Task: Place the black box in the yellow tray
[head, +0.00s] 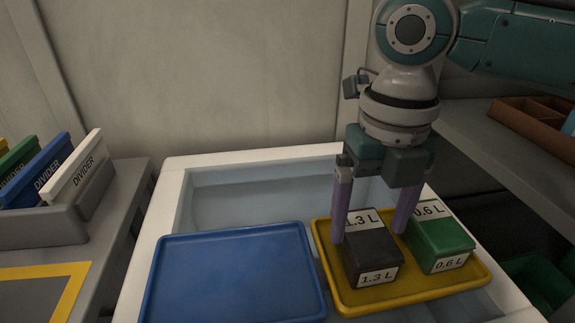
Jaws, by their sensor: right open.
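The black box (372,258), labelled 1.3 L, sits in the left part of the yellow tray (353,302). My right gripper (369,236) points down over it, with one purple finger on each side of the box near its top. The right gripper is open; whether its fingers touch the box I cannot tell. A green box (441,240), labelled 0.6 L, stands in the same tray, just right of the right finger. My left gripper is not in view.
An empty blue tray (234,275) lies left of the yellow tray, both over a white-rimmed basin (250,155). Upright dividers (75,170) stand in a grey holder at the left. A brown compartment box (535,125) rests on the right shelf.

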